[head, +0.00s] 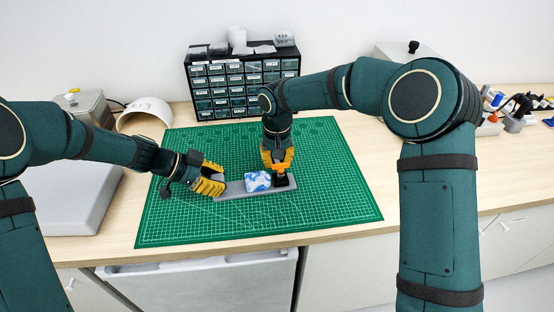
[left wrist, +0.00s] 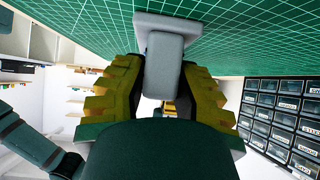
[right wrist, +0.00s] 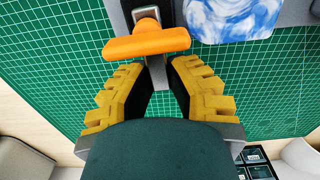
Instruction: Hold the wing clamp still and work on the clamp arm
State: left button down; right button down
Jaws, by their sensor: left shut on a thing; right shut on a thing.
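The wing clamp is a long grey base (head: 233,189) lying on the mat, with a dark block (head: 283,181) at its right end. My left gripper (head: 218,186) is shut on the grey end block (left wrist: 164,62) of the wing clamp, at the base's left end. The clamp arm carries an orange crossbar (right wrist: 147,42), which also shows in the head view (head: 281,167). My right gripper (right wrist: 160,75) points down over the dark block and is shut on the clamp arm, just beside the crossbar. The fingers partly hide the arm.
A blue-and-white marbled piece (head: 258,181) sits on the base between my grippers. The green cutting mat (head: 330,190) is clear around the clamp. A drawer cabinet (head: 230,85) stands behind, a cream cylinder (head: 146,115) and grey machine (head: 70,195) to the left.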

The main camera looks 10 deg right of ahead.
aim_at(275, 160)
jog(key=shift+a+n, duration=0.3)
jog(key=shift+n, duration=0.5)
jog(key=c, duration=0.9)
grip_release()
notch_tip(275, 160, up, 12)
jog(key=shift+s, duration=0.1)
